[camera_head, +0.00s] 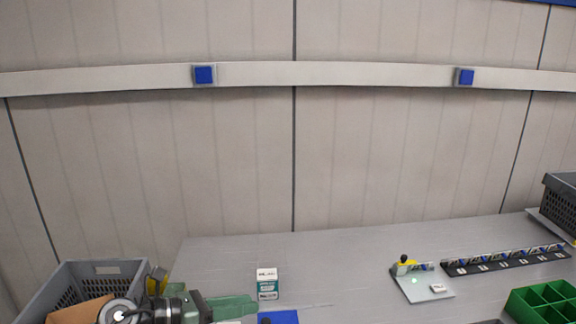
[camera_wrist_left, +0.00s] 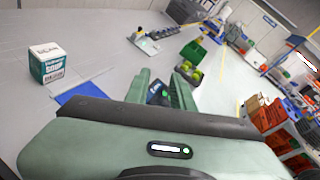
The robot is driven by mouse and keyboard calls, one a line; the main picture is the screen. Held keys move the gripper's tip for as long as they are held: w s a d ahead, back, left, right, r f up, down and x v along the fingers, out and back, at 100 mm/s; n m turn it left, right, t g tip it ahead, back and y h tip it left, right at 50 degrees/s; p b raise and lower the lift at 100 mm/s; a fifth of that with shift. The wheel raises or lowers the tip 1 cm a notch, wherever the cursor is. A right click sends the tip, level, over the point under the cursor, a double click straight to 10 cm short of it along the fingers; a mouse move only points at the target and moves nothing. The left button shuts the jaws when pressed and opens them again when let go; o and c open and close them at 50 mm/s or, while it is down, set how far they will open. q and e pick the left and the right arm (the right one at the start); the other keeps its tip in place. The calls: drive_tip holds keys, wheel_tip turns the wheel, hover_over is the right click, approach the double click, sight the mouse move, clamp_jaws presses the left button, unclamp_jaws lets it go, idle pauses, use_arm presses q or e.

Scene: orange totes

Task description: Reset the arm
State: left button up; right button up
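My left arm comes in at the bottom left of the head view. Its green gripper (camera_head: 232,306) points right, low over the front of the grey table (camera_head: 340,255). In the left wrist view the two green fingers (camera_wrist_left: 163,92) stand apart with nothing held between them. A white and teal box (camera_head: 267,284) stands upright on the table just beyond the gripper, apart from it. The box also shows at the left of the left wrist view (camera_wrist_left: 47,64). My right gripper does not show in either view.
A blue mat (camera_head: 280,317) lies by the fingers. A grey crate (camera_head: 110,268) holding cardboard is at left. A small fixture (camera_head: 425,288), a black strip of parts (camera_head: 505,262) and a green divided bin (camera_head: 545,300) are at right. Orange totes (camera_wrist_left: 268,118) show in the wrist view.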

use_arm(q)
wheel_tip(320, 180, up, 7)
drive_tip(key=n+t+y, duration=0.2)
drive_tip(key=n+t, duration=0.9)
drive_tip(key=n, duration=0.4)
drive_tip(key=s+a+f+n+y, duration=0.4)
drive_tip(key=a+f+n+y, duration=0.6)
drive_tip(key=n, duration=0.7)
drive_tip(key=s+a+f+n+g+y, duration=0.3)
drive_tip(key=s+f+n+g, duration=0.45)
drive_tip(key=s+f, duration=0.35)
drive_tip(key=s+d+f+n+g+h, duration=0.1)
drive_tip(key=s+f+n+g, duration=0.2)
drive_tip(key=s, duration=0.5)
drive_tip(key=s+d+f+g+h, duration=0.1)
drive_tip(key=s+f+g, duration=0.3)
drive_tip(key=s, duration=0.4)
wheel_tip(320, 180, down, 29)
drive_tip(key=b, duration=0.5)
drive_tip(key=s+a+f+g+b, duration=0.1)
drive_tip(key=s+f+b, duration=0.1)
drive_tip(key=s+f, duration=0.7)
drive_tip(key=s+a+f+g+b, duration=0.1)
drive_tip(key=s+f+b, duration=0.2)
drive_tip(key=s+f, duration=0.6)
wheel_tip(320, 180, down, 5)
drive_tip(key=shift+a+r+y, duration=0.15)
drive_tip(key=shift+a+y, duration=0.15)
drive_tip(key=shift+a, duration=0.05)
